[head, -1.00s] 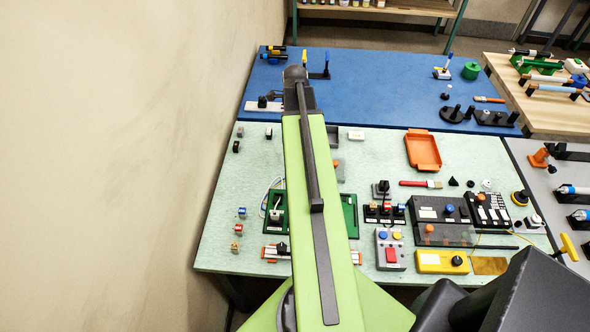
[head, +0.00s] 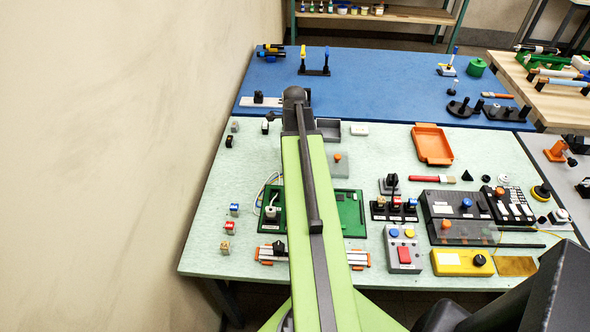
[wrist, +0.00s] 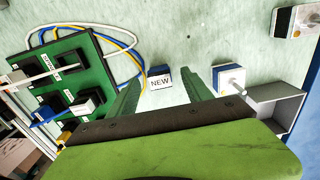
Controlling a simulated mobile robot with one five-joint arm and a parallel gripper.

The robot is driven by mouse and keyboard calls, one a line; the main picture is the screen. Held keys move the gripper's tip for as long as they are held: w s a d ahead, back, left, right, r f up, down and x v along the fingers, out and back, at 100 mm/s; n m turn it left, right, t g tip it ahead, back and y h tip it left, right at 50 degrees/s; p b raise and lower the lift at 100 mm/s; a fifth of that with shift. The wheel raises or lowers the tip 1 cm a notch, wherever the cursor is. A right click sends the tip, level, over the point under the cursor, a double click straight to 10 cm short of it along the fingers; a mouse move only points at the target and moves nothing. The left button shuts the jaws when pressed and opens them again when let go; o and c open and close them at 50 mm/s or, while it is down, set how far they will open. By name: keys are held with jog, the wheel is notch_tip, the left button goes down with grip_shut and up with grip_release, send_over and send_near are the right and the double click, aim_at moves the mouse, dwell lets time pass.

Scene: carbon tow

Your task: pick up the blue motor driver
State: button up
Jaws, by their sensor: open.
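In the wrist view a small blue block with a white label reading NEW (wrist: 160,78) lies on the pale green mat, ahead of and between my fingertips. A second blue block with a white top and a light peg (wrist: 229,79) stands to its right, just beyond the right finger. Neither carries a readable name for a motor driver, so I cannot tell for sure which is it. My gripper (wrist: 160,92) is open with nothing between its fingers. In the head view my arm hides the fingertips and both blocks.
A green board (wrist: 70,85) with cables lies left in the wrist view. A grey tray (wrist: 278,100) is close to the right block. In the head view, small blocks (head: 235,209) stand along the left edge, and control boxes (head: 402,248) fill the right front.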

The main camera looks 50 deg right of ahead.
notch_tip(320, 180, down, 2)
jog(key=shift+f+b, duration=0.15)
jog(key=shift+b, duration=0.3)
jog(key=shift+r, duration=0.2)
grip_shut()
